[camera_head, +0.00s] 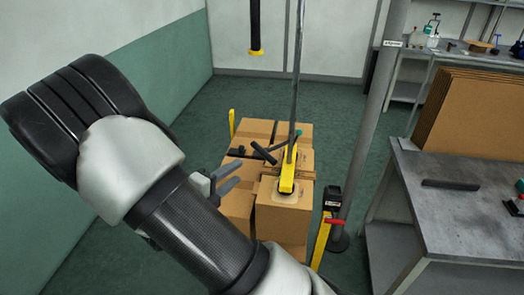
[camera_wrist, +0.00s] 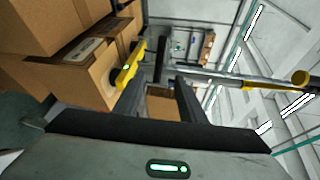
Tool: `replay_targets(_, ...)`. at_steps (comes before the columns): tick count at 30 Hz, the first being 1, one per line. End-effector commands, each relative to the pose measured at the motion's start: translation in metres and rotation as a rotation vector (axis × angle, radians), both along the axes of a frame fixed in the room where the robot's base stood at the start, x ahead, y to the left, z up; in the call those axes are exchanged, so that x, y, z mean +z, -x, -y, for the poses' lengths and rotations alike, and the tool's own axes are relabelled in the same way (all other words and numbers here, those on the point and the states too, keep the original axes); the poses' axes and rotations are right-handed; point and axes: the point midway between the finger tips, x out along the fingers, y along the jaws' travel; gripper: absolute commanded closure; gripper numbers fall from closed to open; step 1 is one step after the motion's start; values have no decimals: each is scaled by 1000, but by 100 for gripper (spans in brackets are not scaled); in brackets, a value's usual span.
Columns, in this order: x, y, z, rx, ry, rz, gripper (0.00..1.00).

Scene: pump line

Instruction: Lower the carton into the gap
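A brown carton (camera_head: 281,222) is at the front right of a carton stack (camera_head: 238,205). The yellow foot of a lifting device (camera_head: 287,178) rests on its top, on a pale round pad, below a long grey tube. I cannot tell whether the carton hangs or is supported, and the gap is not clearly visible. In the wrist view the yellow part (camera_wrist: 130,66) stands against a carton (camera_wrist: 88,70). My gripper (camera_head: 236,177) is left of the lifting device, above the stack. Its fingers (camera_wrist: 158,100) are apart, with nothing visible held between them.
A black handle bar (camera_head: 263,153) sticks out left of the tube. A grey post (camera_head: 372,120) and a yellow-black stand (camera_head: 325,225) are close on the right. A grey workbench (camera_head: 450,205) holds upright cardboard sheets (camera_head: 475,115). Floor is clear behind the stack.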

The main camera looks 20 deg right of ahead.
Motion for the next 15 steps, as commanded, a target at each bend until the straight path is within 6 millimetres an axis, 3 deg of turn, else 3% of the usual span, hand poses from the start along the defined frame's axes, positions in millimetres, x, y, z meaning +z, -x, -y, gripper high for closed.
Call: replay_targets(15,-20,-58,92,-5,0,3,63)
